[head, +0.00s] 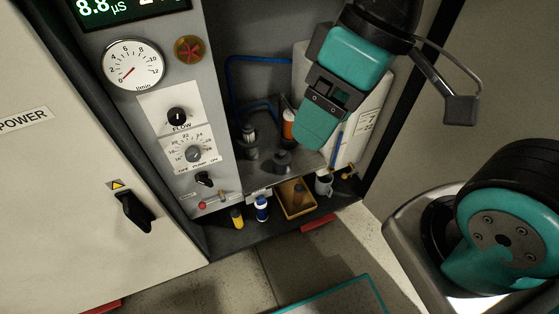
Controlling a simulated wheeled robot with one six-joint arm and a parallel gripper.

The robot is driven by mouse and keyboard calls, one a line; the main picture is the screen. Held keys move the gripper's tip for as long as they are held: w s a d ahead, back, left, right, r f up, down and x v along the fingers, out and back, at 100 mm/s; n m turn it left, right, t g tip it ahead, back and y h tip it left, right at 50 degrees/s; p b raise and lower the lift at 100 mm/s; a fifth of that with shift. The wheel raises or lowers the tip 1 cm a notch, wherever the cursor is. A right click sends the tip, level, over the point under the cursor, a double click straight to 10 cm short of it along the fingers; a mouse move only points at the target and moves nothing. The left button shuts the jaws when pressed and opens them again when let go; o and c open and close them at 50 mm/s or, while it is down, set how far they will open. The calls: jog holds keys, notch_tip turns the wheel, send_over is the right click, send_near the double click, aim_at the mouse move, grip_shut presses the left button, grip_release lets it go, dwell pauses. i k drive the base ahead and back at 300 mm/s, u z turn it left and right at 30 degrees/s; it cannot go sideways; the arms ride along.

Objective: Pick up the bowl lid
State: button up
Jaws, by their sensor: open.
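My gripper (321,118) is at the upper right of the cabinet opening, pointing down and left, and open with nothing visible in its jaws. A dark, low, knobbed piece (283,160) sits on the grey shelf below and left of the gripper. It looks like the bowl lid, but it is small and dim, so I cannot be sure. A clear gap shows between it and the gripper in this view. An orange-banded cylinder (289,124) stands behind, close beside the gripper in the picture.
A tan tray (311,211) holds a dark item on the lower ledge. A grey mug (324,184), a blue-and-white bottle (262,209) and a yellow bottle (237,218) stand near it. The control panel (206,125) borders the opening on the left. Blue tubing (229,80) runs behind.

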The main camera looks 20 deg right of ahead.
aim_at(282, 159)
jog(key=z, duration=3.55)
jog(key=k, duration=1.35)
jog(key=u, duration=2)
jog(key=i, duration=0.5)
jog(key=z, duration=0.05)
